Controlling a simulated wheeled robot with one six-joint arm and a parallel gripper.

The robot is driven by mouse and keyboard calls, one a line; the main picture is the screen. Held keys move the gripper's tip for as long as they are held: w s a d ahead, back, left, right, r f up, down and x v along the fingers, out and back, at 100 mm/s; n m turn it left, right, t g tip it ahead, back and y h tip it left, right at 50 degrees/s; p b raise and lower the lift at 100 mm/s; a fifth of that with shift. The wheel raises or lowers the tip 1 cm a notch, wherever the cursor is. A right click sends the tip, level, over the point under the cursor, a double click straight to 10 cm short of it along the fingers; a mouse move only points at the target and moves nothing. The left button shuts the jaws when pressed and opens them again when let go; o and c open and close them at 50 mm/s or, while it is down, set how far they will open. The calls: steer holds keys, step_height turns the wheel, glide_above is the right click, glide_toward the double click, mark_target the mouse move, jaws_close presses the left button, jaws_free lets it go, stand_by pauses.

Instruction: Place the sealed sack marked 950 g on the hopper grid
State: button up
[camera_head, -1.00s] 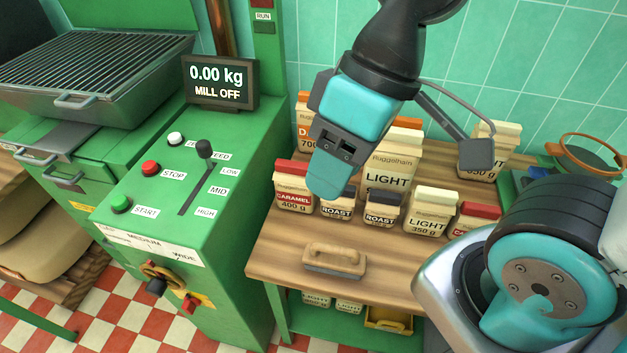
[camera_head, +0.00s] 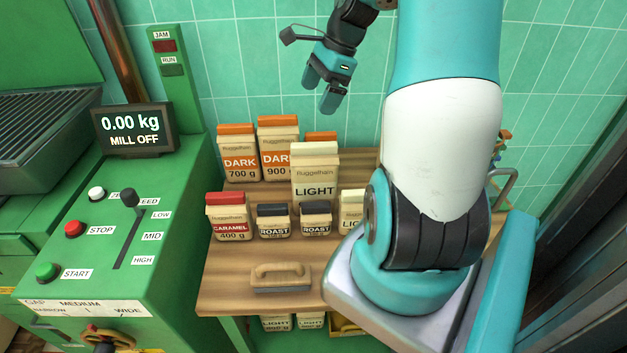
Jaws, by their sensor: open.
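The hopper grid (camera_head: 40,115), dark parallel bars in a grey frame, is at the far left, partly cut off by the picture edge. A tall cream sack marked LIGHT (camera_head: 315,165) stands upright mid-table; its weight line is hidden behind smaller sacks. I can read 950 g on no sack here. My gripper (camera_head: 320,92) is high in front of the tiled wall, above the LIGHT sack in the picture. Its two fingers are apart with nothing between them, and it touches no sack.
Orange-topped DARK sacks (camera_head: 238,160) stand behind; a red-topped CARAMEL sack (camera_head: 228,215) and small ROAST sacks (camera_head: 273,222) stand in front. A wooden-handled brush (camera_head: 281,277) lies on the table (camera_head: 225,290). The green mill (camera_head: 180,200) reads 0.00 kg, MILL OFF. My arm hides the table's right side.

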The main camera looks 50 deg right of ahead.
mark_target(315, 144)
steer(key=s+d+f+m, duration=0.2)
steer(key=d+m, duration=0.2)
steer(key=d, duration=0.1)
steer(key=p+x, duration=0.2)
steer(key=x, duration=0.8)
steer(key=shift+w+a, duration=0.1)
steer(key=shift+n, duration=0.3)
steer(key=shift+p+x, duration=1.25)
steer(key=shift+x, duration=1.95)
steer(key=shift+w, duration=0.15)
steer(key=shift+c, duration=0.5)
